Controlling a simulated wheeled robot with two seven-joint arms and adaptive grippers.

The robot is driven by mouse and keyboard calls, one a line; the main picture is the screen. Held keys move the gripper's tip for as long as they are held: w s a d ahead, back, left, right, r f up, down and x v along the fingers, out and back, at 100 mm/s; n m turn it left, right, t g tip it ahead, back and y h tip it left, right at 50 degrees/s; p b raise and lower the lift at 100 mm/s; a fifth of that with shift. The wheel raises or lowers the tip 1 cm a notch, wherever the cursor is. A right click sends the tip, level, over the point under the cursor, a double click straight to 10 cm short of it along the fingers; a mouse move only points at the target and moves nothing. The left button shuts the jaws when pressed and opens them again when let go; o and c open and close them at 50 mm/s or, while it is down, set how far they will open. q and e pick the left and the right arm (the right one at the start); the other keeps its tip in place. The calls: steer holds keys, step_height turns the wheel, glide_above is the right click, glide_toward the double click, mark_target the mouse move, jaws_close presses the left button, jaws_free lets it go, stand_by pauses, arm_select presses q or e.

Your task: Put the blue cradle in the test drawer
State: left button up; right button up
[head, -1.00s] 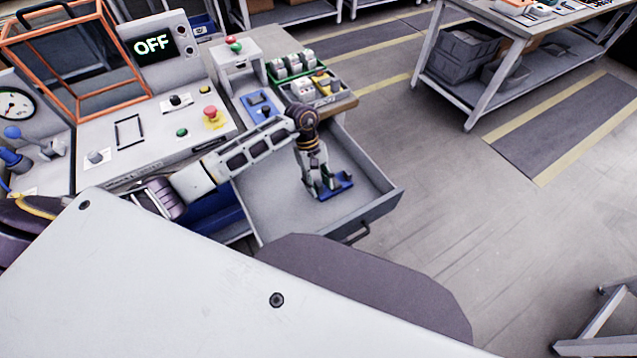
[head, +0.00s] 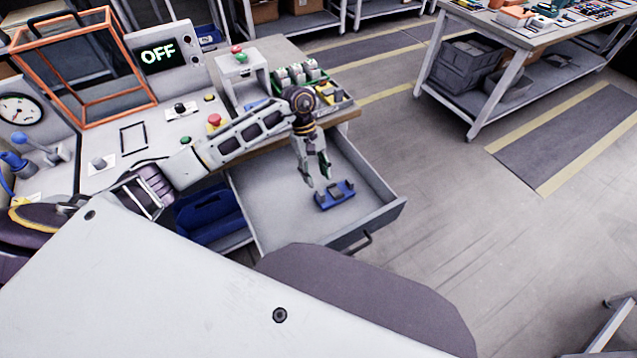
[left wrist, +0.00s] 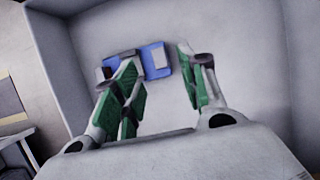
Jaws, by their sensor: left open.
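The blue cradle (head: 335,196) lies on the floor of the open test drawer (head: 285,215), with grey blocks standing on its blue base. My left gripper (head: 317,180) is open and empty above the drawer, a little up and left of the cradle, and apart from it in the head view. In the left wrist view the cradle (left wrist: 152,62) lies on the drawer floor beyond the green-padded fingers (left wrist: 160,85), one of which hides part of it. My right gripper is not in view.
A control panel with an OFF display (head: 157,54) stands left of the drawer. A blue bin (head: 208,218) sits left of the drawer. A tray of small parts (head: 310,78) stands on the bench behind. The drawer floor around the cradle is clear.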

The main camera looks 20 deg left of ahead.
arm_select(q)
steer(key=shift+v, duration=2.4)
